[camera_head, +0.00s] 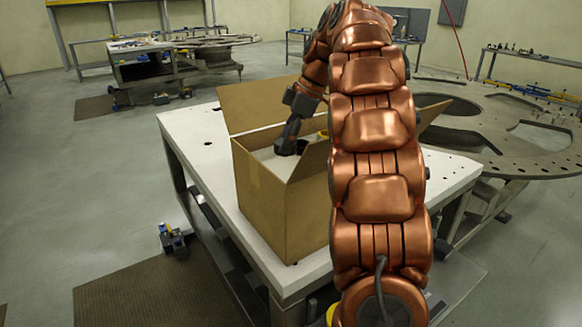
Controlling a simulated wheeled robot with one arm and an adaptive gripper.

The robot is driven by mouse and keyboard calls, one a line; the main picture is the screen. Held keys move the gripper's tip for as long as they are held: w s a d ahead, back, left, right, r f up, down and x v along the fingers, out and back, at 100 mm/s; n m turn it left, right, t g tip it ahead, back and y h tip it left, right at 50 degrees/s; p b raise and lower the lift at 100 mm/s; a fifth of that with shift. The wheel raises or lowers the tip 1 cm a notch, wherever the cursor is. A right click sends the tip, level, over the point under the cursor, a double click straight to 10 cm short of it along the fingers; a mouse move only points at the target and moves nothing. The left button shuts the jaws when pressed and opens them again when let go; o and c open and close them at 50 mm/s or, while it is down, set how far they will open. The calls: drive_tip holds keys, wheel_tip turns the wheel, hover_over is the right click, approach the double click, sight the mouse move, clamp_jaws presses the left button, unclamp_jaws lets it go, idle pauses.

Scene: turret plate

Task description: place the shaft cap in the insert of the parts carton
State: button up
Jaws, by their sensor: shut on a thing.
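The open cardboard parts carton (272,205) stands on a white table, with its flaps folded outward. A pale insert (268,154) shows inside it, below the rim. My gripper (286,147) reaches down into the carton from above, its dark fingers at the insert's level. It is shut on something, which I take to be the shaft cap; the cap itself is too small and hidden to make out. A dark round shape (302,146) sits just right of the fingers, and I cannot tell whether it is a pocket or a part. My arm hides the carton's right side.
The white table (195,122) has bare room left of the carton. A yellow item (323,134) shows near the carton's back right, partly behind my arm. A large round metal plate with cut-outs (495,125) stands to the right. Other benches stand behind.

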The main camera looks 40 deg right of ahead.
sight(283, 176)
drive_tip(key=shift+f+p, duration=1)
drive_tip(key=shift+f, duration=2.35)
drive_tip(key=shift+f+b, duration=0.2)
drive_tip(key=shift+b, duration=0.15)
drive_tip(key=o, duration=0.9)
drive_tip(key=shift+r, duration=0.1)
drive_tip(key=shift+r, duration=0.2)
drive_tip(key=shift+b+v, duration=0.9)
drive_tip(key=shift+v, duration=2.45)
drive_tip(key=shift+p+v, duration=2.35)
drive_tip(key=shift+v, duration=0.25)
